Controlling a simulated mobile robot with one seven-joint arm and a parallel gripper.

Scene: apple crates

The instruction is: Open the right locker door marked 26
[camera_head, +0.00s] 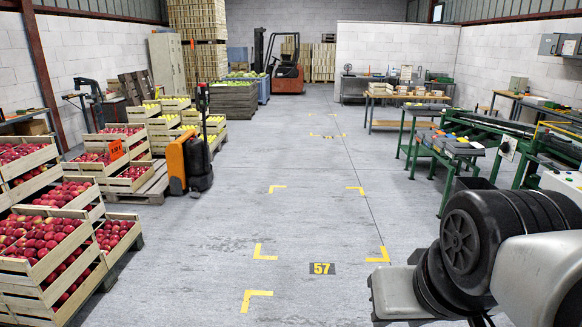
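A tall beige metal locker cabinet (167,65) stands against the left wall at the far end of the hall. It is small in this view. Its doors look shut, but I cannot read any number on them, so I cannot tell which door is marked 26. Part of my own arm, with black and white links, fills the lower right corner, far from the cabinet. My gripper is not in view, and I cannot see whether it holds anything.
Crates of red apples (40,240) line the left. An orange pallet truck (187,160) stands near crates of yellow fruit (163,122). A forklift (287,72) is at the back. Green-framed benches (440,145) stand right. The central floor, with yellow markings and a 57 plate (322,269), is clear.

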